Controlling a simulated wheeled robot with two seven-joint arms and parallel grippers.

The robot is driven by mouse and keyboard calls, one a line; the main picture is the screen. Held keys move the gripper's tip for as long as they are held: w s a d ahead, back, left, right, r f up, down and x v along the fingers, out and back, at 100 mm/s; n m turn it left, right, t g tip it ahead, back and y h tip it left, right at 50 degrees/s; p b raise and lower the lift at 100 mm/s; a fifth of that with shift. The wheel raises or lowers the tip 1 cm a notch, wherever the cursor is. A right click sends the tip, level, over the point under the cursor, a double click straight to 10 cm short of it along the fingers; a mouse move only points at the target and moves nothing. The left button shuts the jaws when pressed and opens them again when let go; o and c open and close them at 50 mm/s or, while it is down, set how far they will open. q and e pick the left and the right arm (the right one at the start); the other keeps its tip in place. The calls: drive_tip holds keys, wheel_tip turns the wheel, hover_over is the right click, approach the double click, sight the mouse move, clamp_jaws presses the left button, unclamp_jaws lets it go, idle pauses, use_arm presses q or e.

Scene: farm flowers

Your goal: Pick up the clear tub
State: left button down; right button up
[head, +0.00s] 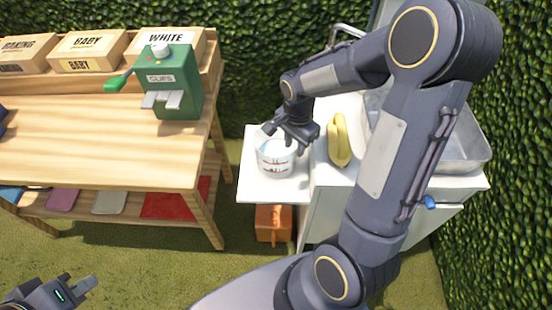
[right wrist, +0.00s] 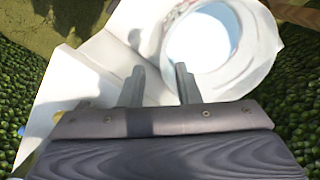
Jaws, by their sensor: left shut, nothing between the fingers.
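The clear tub (head: 276,160), whitish with red markings and an open top, stands upright on the left part of the white counter (head: 258,192). In the right wrist view the tub (right wrist: 263,62) fills the upper right, its round mouth facing the camera. My right gripper (head: 284,135) is at the tub's upper rim in the head view. In the wrist view its fingers (right wrist: 159,80) are apart, with the tub's near wall ahead of the gap and the right finger. Whether they touch it is unclear. My left gripper (head: 82,286) is shut and empty at the lower left.
Yellow bananas (head: 340,140) lie right of the tub, beside a metal sink (head: 460,150). A wooden bench (head: 100,160) at left holds a green cups dispenser (head: 172,85) and labelled boxes (head: 88,50). An orange box (head: 273,224) sits below the counter.

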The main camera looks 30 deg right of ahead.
hover_over(290, 171)
wheel_tip(290, 171, down, 8)
drive_tip(key=shift+f+b, duration=0.2)
drive_tip(key=shift+b, duration=0.25)
drive_tip(key=c, duration=0.6)
clamp_jaws()
drive_tip(key=shift+s, duration=0.15)
idle(0.5)
